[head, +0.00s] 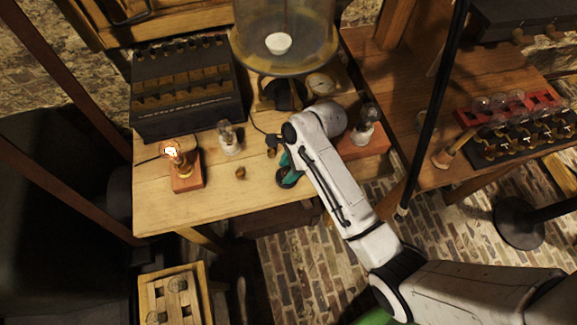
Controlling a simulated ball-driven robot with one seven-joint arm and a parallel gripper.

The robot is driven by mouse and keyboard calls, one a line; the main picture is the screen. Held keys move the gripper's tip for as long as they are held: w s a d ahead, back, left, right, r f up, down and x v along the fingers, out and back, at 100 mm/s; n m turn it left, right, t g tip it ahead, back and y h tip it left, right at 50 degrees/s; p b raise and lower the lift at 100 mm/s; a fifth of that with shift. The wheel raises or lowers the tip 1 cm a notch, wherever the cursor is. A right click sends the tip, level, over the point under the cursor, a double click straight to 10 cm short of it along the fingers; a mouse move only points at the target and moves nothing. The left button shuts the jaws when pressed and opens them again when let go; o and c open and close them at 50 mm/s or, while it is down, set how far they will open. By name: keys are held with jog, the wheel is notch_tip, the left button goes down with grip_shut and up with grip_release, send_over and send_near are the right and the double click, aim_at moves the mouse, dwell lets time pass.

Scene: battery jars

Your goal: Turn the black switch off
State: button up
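My white arm reaches over the front of the light wooden table (215,205). My gripper (287,172) appears to be the teal and black part low over the table's front edge, partly hidden behind my arm. Its fingers are too small and covered to tell open from shut. I cannot clearly make out a black switch; one may be hidden by my arm or gripper. A lit bulb (170,150) glows on a reddish wooden block (187,181) at the table's left. Small brass knobs (240,172) stand between that block and my gripper.
Unlit bulbs (228,138) and (366,121) stand on either side of my wrist. A second table (430,180) with a red rack (508,105) is at right.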

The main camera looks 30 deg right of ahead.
grip_shut()
jog(key=shift+n, duration=0.4)
jog(key=n+g, duration=0.1)
jog(key=n, duration=0.2)
jog(key=shift+w+n+g, duration=0.15)
jog(key=shift+n+g, duration=0.25)
jog(key=n+g, duration=0.1)
jog(key=n, duration=0.3)
jog(key=shift+w+n+g, duration=0.15)
jog(key=shift+n+g, duration=0.15)
jog(key=shift+g, duration=0.1)
jog(key=n+g+h, duration=0.1)
jog(key=n, duration=0.3)
jog(key=shift+a, duration=0.1)
jog(key=n, duration=0.2)
jog(key=n+g+h, duration=0.1)
jog(key=n, duration=0.1)
jog(key=shift+w+a+n+h, duration=0.1)
jog(key=shift+w+n+h, duration=0.05)
jog(key=shift+n+h, duration=0.15)
